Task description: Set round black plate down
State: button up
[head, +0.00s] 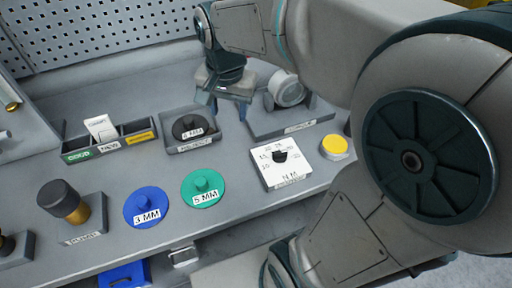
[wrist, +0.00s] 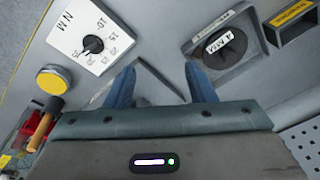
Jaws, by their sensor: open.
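The round black plate (head: 182,124), with a white label that seems to read 4 MM, lies in the grey square tray marked REJECT (head: 171,147). In the wrist view the plate (wrist: 232,50) sits within the tray at the upper right. My gripper (head: 229,108) is open, fingers pointing down, with nothing between them. It is to the right of the tray and apart from the plate. In the wrist view the open fingers (wrist: 161,86) have bare bench and part of a grey base between and beyond them.
A blue 3 MM disc (head: 146,204) and a green 5 MM disc (head: 203,184) lie at the front. A white N M dial box (head: 283,175) and yellow button (head: 335,145) stand to the right. A grey valve fixture (head: 286,90) is close beside my gripper. A card holder (head: 110,146) is left.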

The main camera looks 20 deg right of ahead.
jog(key=s+d+f+n+t, duration=0.1)
jog(key=s+d+f+n, duration=0.1)
jog(key=s+f+n, duration=0.2)
jog(key=s+n, duration=0.3)
jog(key=s, duration=0.3)
jog(key=shift+s+d, duration=0.15)
jog(key=shift+d, duration=0.05)
